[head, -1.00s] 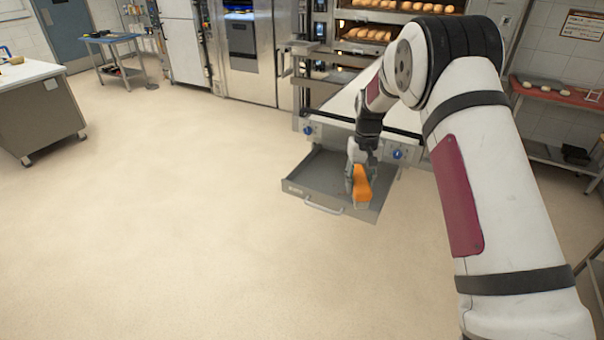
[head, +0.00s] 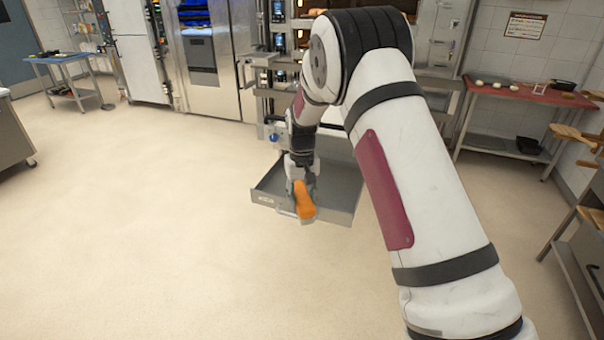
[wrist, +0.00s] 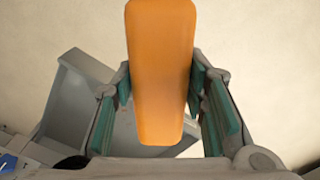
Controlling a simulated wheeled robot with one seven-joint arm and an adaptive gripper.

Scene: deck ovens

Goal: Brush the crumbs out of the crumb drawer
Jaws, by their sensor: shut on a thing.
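The crumb drawer (head: 340,193) is a grey metal tray pulled out low from the oven front, open at the top. My gripper (head: 300,190) is over its front edge, near the middle. It is shut on an orange brush (head: 305,203), which slants down toward the camera. In the wrist view the orange brush (wrist: 160,75) sits between the green-padded fingers of my gripper (wrist: 161,88), and part of the drawer (wrist: 72,95) shows at the left. The bristles are hidden, and I cannot make out crumbs. I cannot tell whether the brush touches the drawer.
The deck oven stands behind the drawer, mostly hidden by my arm. A red-topped table (head: 525,92) with dough pieces is at the right, and a shelf rack (head: 585,240) at the near right. A blue-topped cart (head: 68,62) stands far left. The floor (head: 150,220) left and front is clear.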

